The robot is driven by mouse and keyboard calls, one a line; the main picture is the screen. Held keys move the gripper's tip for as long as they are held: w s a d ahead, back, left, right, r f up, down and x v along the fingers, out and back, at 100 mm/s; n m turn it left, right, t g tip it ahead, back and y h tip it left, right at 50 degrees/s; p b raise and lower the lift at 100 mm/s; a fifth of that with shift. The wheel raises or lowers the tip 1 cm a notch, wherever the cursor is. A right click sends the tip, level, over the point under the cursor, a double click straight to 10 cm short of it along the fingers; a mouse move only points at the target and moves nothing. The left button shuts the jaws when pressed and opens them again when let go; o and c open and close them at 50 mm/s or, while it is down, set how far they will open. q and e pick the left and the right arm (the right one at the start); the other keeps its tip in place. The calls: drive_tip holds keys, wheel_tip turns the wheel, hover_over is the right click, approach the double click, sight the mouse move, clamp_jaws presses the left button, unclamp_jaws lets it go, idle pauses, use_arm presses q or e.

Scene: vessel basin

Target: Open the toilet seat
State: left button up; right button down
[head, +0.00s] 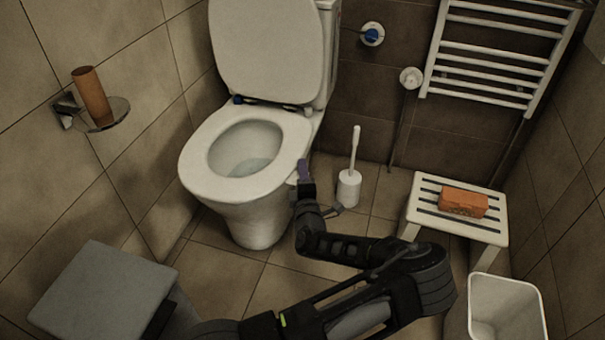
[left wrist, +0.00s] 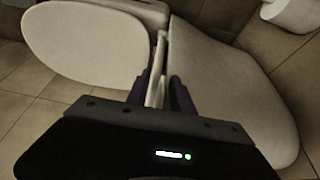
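The white toilet (head: 262,210) stands at the back wall. Its lid (head: 268,50) is raised and leans back. The pale seat ring (head: 200,158) lies flat on the bowl, with the bowl's opening showing through it. My left gripper (head: 303,172) is low at the right side of the bowl, close to the seat's edge. In the left wrist view its two dark purple fingers (left wrist: 161,92) are apart, with a thin pale edge (left wrist: 160,60) between them. I cannot tell whether they touch that edge. My right gripper is not in view.
A toilet brush (head: 349,187) stands right of the bowl, near my left gripper. A slatted stool (head: 427,222) with an orange block (head: 463,202) and a white bin (head: 507,312) are at the right. A grey box-like surface (head: 105,285) is at lower left.

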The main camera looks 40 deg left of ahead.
use_arm(q)
clamp_jaws()
idle(1.4)
